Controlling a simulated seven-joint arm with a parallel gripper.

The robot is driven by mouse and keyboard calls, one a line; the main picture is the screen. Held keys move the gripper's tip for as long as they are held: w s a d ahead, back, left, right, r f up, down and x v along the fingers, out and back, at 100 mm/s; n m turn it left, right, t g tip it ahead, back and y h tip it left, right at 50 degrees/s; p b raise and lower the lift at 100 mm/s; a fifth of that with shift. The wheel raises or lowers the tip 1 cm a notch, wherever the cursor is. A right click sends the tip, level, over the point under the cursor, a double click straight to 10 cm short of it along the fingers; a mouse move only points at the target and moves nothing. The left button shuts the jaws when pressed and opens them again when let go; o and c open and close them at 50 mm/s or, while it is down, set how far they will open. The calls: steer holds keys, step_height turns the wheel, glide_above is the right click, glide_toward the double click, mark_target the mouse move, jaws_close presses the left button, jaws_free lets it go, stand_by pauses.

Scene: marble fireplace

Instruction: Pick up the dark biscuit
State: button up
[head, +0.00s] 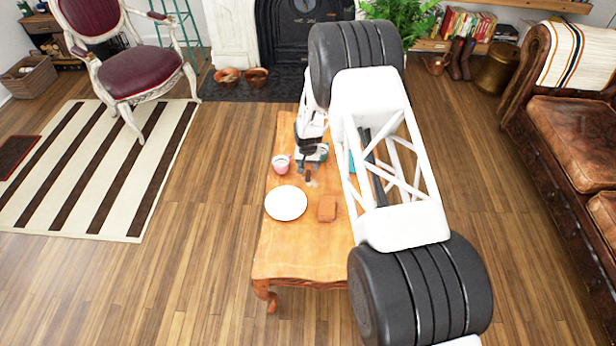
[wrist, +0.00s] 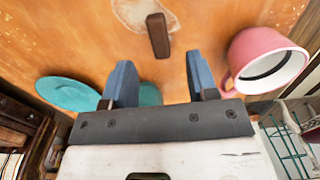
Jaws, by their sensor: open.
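The dark biscuit (wrist: 158,36) is a small dark brown bar on the wooden table. In the wrist view it lies beyond my fingertips, roughly in line with the gap between them. In the head view the biscuit (head: 308,175) is a small dark piece just in front of my gripper (head: 309,158). In the wrist view my gripper (wrist: 160,62) is open, its two blue-grey fingers apart with nothing between them. I cannot tell its exact height above the table. My arm hides part of the table's right side in the head view.
A pink mug (wrist: 262,62) stands close to the right finger in the wrist view. A teal dish (wrist: 66,93) is at left. In the head view a white plate (head: 286,203) and a reddish-brown block (head: 327,208) lie nearer on the table (head: 300,258), whose front is clear.

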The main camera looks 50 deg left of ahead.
mark_target(308, 176)
steer(key=shift+f, duration=0.1)
stand_by(0.3)
steer(key=shift+d+f, duration=0.1)
steer(key=shift+f, duration=2.45)
jaws_close()
steer(key=shift+r, duration=0.15)
step_height(308, 176, up, 10)
